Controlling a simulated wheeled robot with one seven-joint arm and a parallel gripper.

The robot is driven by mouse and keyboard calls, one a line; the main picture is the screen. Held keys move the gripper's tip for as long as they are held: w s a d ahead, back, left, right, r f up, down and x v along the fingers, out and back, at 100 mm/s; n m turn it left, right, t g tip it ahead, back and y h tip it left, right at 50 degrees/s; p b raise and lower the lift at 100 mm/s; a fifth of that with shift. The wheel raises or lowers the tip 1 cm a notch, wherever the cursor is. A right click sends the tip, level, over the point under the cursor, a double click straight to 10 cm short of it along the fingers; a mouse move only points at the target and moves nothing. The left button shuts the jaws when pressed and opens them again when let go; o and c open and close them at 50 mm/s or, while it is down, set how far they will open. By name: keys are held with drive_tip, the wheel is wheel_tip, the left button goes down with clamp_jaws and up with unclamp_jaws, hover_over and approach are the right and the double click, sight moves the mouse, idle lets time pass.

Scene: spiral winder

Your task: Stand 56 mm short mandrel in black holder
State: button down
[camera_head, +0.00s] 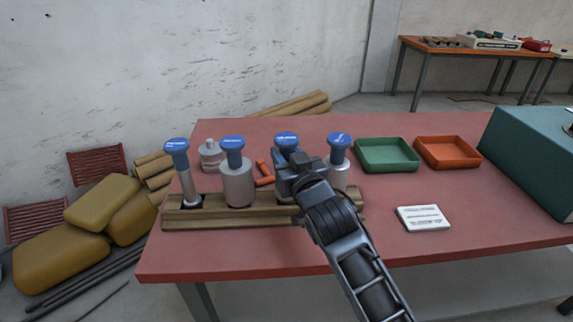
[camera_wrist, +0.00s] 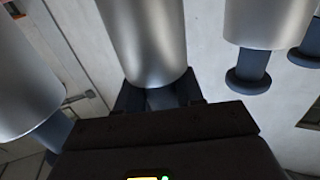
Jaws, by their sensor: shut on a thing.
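My gripper (camera_head: 288,170) is shut on the neck of a mandrel with a blue cap (camera_head: 286,138), third from the left in the wooden rack (camera_head: 260,222). In the wrist view its grey cylinder (camera_wrist: 143,40) runs away from my gripper. My gripper and arm hide most of this mandrel in the head view, so I cannot tell whether its foot is seated or lifted. The cap labels are too small to read. A dark opening (camera_head: 214,201) shows in the rack near the thin mandrel; I cannot make out a separate black holder.
A thin mandrel (camera_head: 187,180) and a thick mandrel (camera_head: 238,185) stand left of my gripper; another mandrel (camera_head: 340,175) stands close on the right. A green tray (camera_head: 386,167), an orange tray (camera_head: 447,167) and a white card (camera_head: 423,219) lie right. The front right tabletop is clear.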

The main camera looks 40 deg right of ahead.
wheel_tip(320, 180, up, 10)
drive_tip(key=shift+f, duration=0.25)
drive_tip(key=shift+r+p, duration=2.4)
drive_tip(key=shift+r, duration=0.35)
